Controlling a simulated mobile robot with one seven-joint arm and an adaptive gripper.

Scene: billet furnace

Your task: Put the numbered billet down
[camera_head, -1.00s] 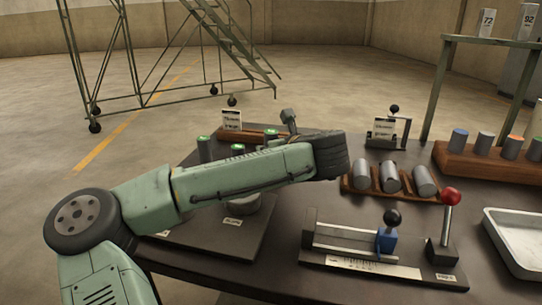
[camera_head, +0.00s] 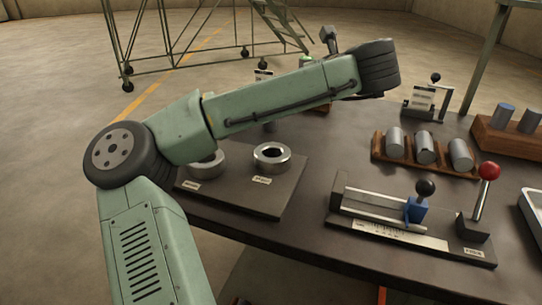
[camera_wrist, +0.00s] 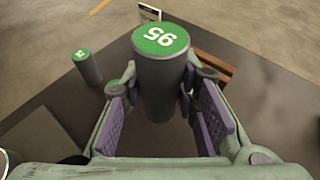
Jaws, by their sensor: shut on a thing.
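In the wrist view my gripper (camera_wrist: 160,88) is shut on an upright grey billet (camera_wrist: 166,92) with a green top bearing a white two-digit number. The purple-padded fingers are on either side of it. Its lower end is hidden between the fingers, so I cannot tell whether it touches the table. A second green-topped billet (camera_wrist: 88,67) stands to the left, apart from my gripper. In the head view my gripper is hidden behind my arm; a green top (camera_head: 307,58) shows just above the arm.
Two metal rings (camera_head: 272,157) sit on a dark labelled plate (camera_head: 262,196). A wooden rack (camera_head: 412,164) with three grey cylinders, a slide gauge (camera_head: 375,206) and a red-knobbed lever (camera_head: 488,172) are on the right. A sign (camera_wrist: 149,12) stands behind the held billet.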

